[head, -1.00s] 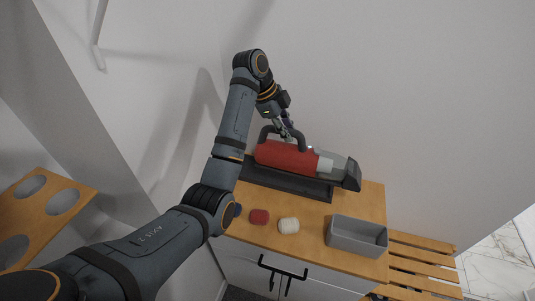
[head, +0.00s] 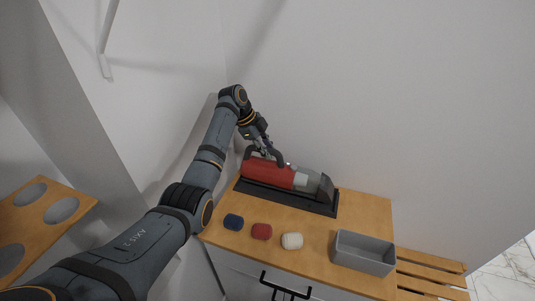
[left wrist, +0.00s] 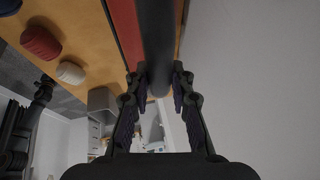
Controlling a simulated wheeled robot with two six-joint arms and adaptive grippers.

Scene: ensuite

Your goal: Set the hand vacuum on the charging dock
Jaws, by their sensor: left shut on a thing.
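The hand vacuum (head: 268,173), with a red body, clear grey front and dark handle, lies lengthwise at the dark charging dock (head: 290,199) on the wooden top. Its underside sits low at the dock; I cannot tell whether it is fully seated. My left gripper (head: 275,158) is shut on the vacuum's handle from above. In the left wrist view the fingers (left wrist: 159,88) are on both sides of the dark handle (left wrist: 156,45), with part of the red body beside it. A dark jointed shape (left wrist: 38,95) at the left of that view may be my right arm; its jaws cannot be made out.
A blue (head: 233,222), a red (head: 262,231) and a white (head: 292,241) small rounded item stand in front of the dock. A grey open bin (head: 363,253) stands at the right front. The wall is close behind the dock. A slatted wooden bench (head: 430,270) is at the right.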

